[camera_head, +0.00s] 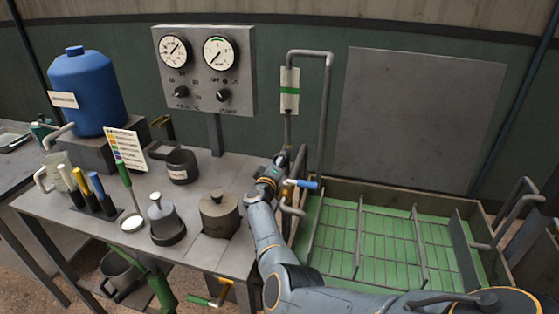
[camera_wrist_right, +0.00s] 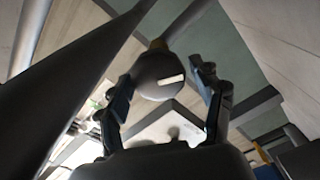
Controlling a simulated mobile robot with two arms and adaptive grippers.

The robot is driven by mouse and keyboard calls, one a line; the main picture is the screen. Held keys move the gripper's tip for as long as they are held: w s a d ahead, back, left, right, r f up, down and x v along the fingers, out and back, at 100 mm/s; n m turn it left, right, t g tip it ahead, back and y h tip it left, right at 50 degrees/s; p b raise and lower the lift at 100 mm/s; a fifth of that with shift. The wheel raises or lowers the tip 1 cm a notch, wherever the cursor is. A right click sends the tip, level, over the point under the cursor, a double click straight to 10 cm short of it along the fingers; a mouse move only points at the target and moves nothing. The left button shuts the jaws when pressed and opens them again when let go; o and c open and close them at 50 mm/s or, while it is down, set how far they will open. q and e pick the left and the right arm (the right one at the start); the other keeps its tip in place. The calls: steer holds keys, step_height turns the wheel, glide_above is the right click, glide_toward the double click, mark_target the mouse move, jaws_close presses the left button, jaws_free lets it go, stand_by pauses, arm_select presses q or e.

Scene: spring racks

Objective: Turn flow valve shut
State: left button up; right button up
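A round dark knob (camera_wrist_right: 158,76) with a white stripe, which looks like the flow valve, shows in the right wrist view. It sits on a pipe, between the two fingers of my right gripper (camera_wrist_right: 165,88). The fingers are spread, one on each side, with a visible gap on the right; whether the left finger touches the knob I cannot tell. In the head view my right gripper (camera_head: 276,174) is at the pipe by the rack tray, and the knob is hidden behind it. My left gripper is not in view.
A grey bent pipe (camera_head: 325,110) rises behind the gripper. A gauge panel (camera_head: 205,70) stands at the back. A lidded pot (camera_head: 219,214) is on the bench to the left. The green-floored tray (camera_head: 480,222) with wire dividers lies right.

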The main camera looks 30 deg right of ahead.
steer(key=c, duration=0.7)
steer(key=shift+r+m+p, duration=0.15)
steer(key=shift+m+p, duration=0.3)
steer(key=shift+m, duration=0.35)
steer(key=shift+c, duration=0.2)
steer(key=shift+m, duration=0.9)
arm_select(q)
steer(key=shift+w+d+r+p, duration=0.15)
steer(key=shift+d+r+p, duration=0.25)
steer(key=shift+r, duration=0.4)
arm_select(e)
steer(key=shift+s+d+m, duration=0.1)
steer(key=shift+m, duration=1)
steer(key=o, duration=1.1)
steer(key=shift+d, duration=0.1)
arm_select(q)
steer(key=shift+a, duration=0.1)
arm_select(e)
steer(key=shift+o, duration=0.2)
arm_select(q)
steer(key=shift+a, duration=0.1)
